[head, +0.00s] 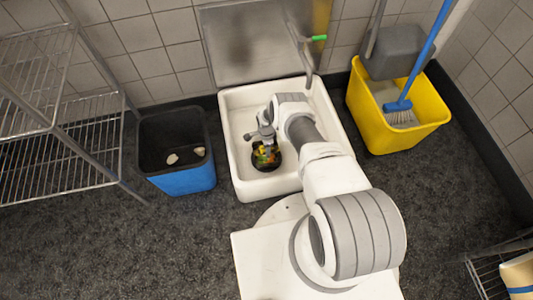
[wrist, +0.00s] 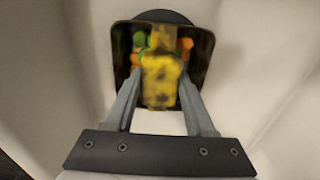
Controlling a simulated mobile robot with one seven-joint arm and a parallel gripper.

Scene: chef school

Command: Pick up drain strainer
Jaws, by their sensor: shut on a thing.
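The drain strainer (head: 266,160) is a small dark basket holding green, orange and yellow scraps. In the head view it is low inside the white floor sink, near its front left. In the wrist view the strainer (wrist: 122,62) shows as a dark squarish rim around the colourful scraps, with a blurred yellow part in the middle. My gripper (wrist: 160,88) reaches into it with a finger on each side of the yellow part, shut on the strainer. My gripper (head: 265,142) points down over it in the head view. The fingertips and exact contact are partly hidden.
The white sink (head: 238,165) has raised walls around the strainer. A blue bin (head: 185,181) with pale scraps stands to its left, beside a wire rack (head: 60,165). A yellow mop bucket (head: 405,138) with a blue-handled brush (head: 399,106) stands at right.

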